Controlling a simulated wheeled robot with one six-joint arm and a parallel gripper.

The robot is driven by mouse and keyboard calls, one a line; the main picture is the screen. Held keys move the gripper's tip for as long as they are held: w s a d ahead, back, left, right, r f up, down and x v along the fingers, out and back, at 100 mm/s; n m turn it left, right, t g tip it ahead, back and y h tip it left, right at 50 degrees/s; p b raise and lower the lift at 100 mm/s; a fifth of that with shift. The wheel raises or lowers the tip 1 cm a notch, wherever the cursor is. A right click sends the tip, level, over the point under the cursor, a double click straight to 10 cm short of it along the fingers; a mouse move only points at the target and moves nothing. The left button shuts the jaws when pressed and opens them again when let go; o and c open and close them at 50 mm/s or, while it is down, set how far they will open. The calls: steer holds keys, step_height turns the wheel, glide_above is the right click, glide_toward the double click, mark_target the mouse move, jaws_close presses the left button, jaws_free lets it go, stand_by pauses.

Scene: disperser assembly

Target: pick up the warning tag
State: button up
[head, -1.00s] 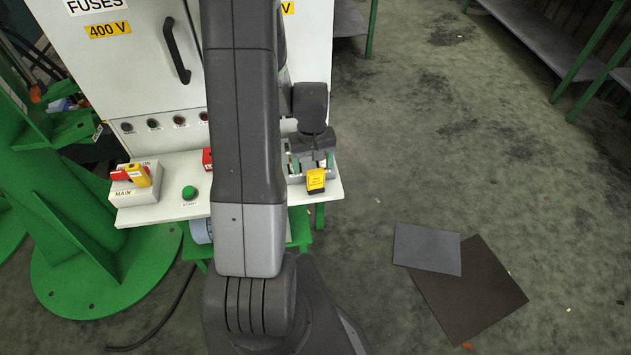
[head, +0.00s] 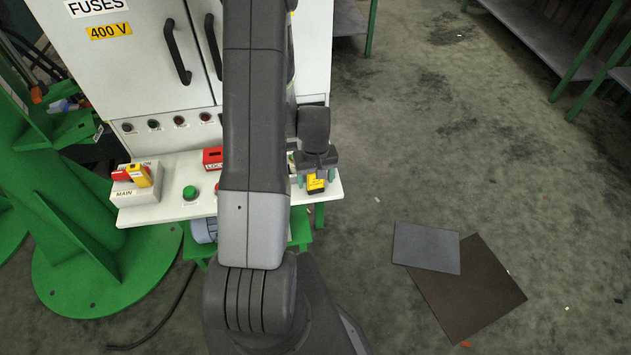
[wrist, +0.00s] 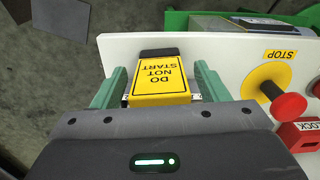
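The warning tag (head: 316,185) is a yellow and black block at the right end of the white panel. In the wrist view the tag (wrist: 161,80) shows its yellow face reading "DO NOT START", with a dark end at the top. My gripper (wrist: 158,85) has its two green fingers apart, one on each side of the tag, with narrow gaps showing. In the head view my gripper (head: 316,178) is right over the tag and hides its upper part. What lies under the tag is hidden.
On the panel are a red lock box (head: 213,158), a green start button (head: 190,192) and a main switch box (head: 137,185). In the wrist view a red stop button (wrist: 287,105) stands close right of the gripper. A white cabinet (head: 150,75) rises behind.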

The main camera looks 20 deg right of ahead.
steer(key=c, duration=0.9)
steer(key=shift+r, duration=0.2)
